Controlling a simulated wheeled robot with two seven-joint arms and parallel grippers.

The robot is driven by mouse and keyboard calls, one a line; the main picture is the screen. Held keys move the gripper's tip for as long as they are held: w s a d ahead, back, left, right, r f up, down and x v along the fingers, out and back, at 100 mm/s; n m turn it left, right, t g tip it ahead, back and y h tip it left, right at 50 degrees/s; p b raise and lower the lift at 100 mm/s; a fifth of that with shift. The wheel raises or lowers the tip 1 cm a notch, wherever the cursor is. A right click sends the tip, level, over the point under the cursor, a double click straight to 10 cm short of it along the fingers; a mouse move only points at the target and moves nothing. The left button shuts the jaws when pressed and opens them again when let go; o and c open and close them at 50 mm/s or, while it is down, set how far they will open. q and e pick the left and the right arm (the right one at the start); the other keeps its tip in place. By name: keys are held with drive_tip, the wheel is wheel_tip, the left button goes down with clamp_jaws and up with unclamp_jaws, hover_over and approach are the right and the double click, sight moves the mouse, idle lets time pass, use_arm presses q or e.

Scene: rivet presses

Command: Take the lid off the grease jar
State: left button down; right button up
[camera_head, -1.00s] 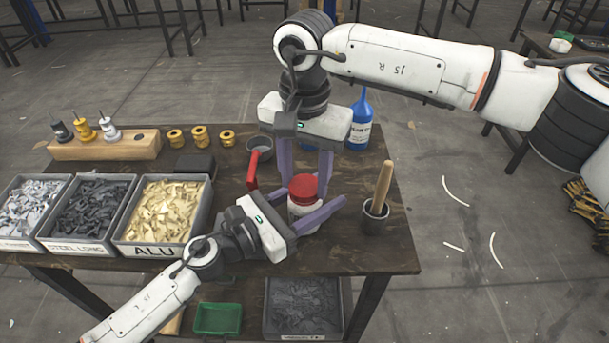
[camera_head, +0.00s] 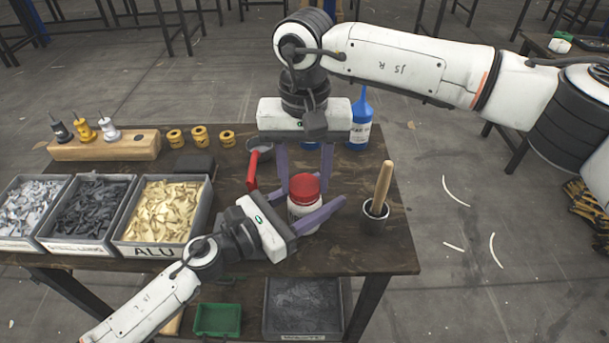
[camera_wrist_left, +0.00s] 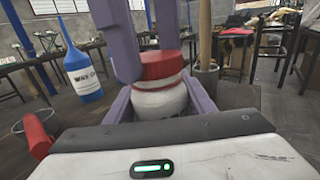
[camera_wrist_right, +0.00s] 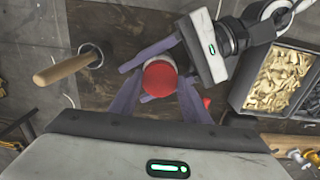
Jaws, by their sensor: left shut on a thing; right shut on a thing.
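The grease jar (camera_head: 302,211) is white with a red lid (camera_head: 305,185) and stands upright on the dark wooden table. My left gripper (camera_head: 318,215) is shut on the jar's white body from the side, with a purple finger on each side in the left wrist view (camera_wrist_left: 160,102). My right gripper (camera_head: 305,178) points down from above and is shut on the red lid. The right wrist view shows the lid (camera_wrist_right: 159,78) from above between the purple fingers. The lid sits on the jar; I cannot tell whether it is loose.
A cup with a wooden-handled tool (camera_head: 376,213) stands right of the jar. A red-handled pan (camera_head: 252,175) is behind it to the left. A blue bottle (camera_head: 360,125) stands at the back. Metal-part bins (camera_head: 160,220) and brass spools (camera_head: 200,136) are at left.

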sight(305, 184)
drive_tip(key=shift+r, duration=0.2)
drive_tip(key=shift+r, duration=0.85)
drive_tip(key=shift+r, duration=2)
use_arm(q)
drive_tip(key=c, duration=0.7)
unclamp_jaws()
drive_tip(key=shift+c, duration=0.2)
